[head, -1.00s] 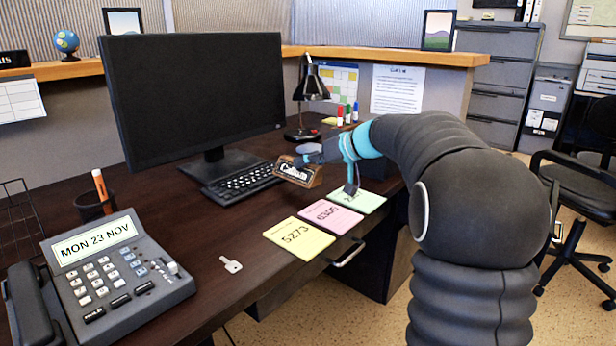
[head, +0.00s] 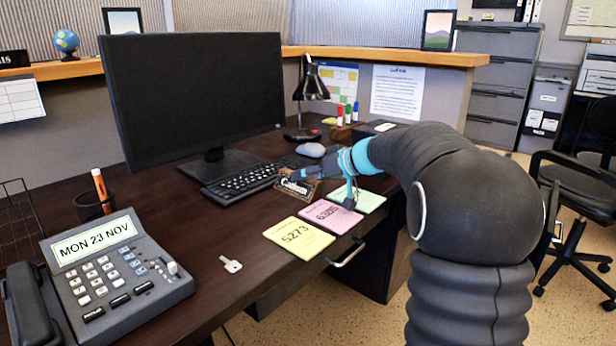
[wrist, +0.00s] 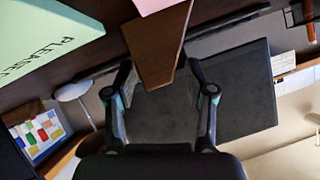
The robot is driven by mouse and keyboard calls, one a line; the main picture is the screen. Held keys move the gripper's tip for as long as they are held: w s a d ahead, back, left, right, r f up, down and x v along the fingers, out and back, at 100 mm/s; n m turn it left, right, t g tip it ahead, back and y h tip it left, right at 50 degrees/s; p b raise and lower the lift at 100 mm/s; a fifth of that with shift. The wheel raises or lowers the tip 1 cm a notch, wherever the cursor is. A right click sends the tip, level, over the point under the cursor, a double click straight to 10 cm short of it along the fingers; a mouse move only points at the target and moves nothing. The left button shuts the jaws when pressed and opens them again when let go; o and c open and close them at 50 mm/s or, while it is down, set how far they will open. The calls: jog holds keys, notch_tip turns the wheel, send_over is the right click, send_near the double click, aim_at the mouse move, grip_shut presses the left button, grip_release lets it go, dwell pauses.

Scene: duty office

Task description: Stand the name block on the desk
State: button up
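The name block (head: 297,186) is a brown wooden wedge with a dark, light-lettered name plate, seen in the head view by the right end of the keyboard. My gripper (head: 316,172) reaches over to it from the right. In the wrist view, the block's tapered wooden body (wrist: 157,45) lies between my two fingers (wrist: 160,70), which appear closed on its sides. I cannot tell whether its lower edge touches the desk (head: 215,292). Its far side and the exact finger contact are hidden.
The keyboard (head: 243,184) and monitor (head: 195,95) are behind and left of the block. A mouse (head: 311,150) and lamp (head: 304,105) stand behind. Yellow (head: 298,238), pink (head: 330,216) and green (head: 370,201) notes lie in front. A key (head: 231,264) and phone (head: 115,265) are left.

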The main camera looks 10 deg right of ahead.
jog(key=shift+r, duration=0.1)
jog(key=v, duration=1.2)
jog(key=shift+b, duration=0.35)
jog(key=shift+m+g+h, duration=0.4)
jog(key=shift+g+h, duration=0.3)
jog(key=shift+g, duration=0.2)
jog(key=s+a, duration=0.2)
jog(key=s+a+f, duration=0.1)
jog(key=s, duration=0.1)
jog(key=s+a+f, duration=0.1)
jog(key=s+a, duration=0.1)
jog(key=shift+s+a, duration=0.3)
jog(key=shift+a, duration=0.05)
jog(key=s+a+f, duration=0.1)
jog(key=s, duration=0.2)
jog(key=s+a+f+m+h, duration=0.1)
jog(key=s, duration=0.2)
jog(key=s+a+f+g+h, duration=0.1)
jog(key=s+a+f, duration=0.1)
jog(key=s, duration=0.1)
jog(key=shift+s+a, duration=0.1)
jog(key=shift+s, duration=0.2)
jog(key=s+f+m+h, duration=0.1)
jog(key=s+f+h, duration=0.1)
jog(key=s+f, duration=0.3)
jog(key=s+f+m+h, duration=0.1)
jog(key=s+f+h, duration=0.2)
jog(key=s, duration=0.9)
jog(key=shift+d+f+m, duration=0.4)
jog(key=shift+f, duration=0.55)
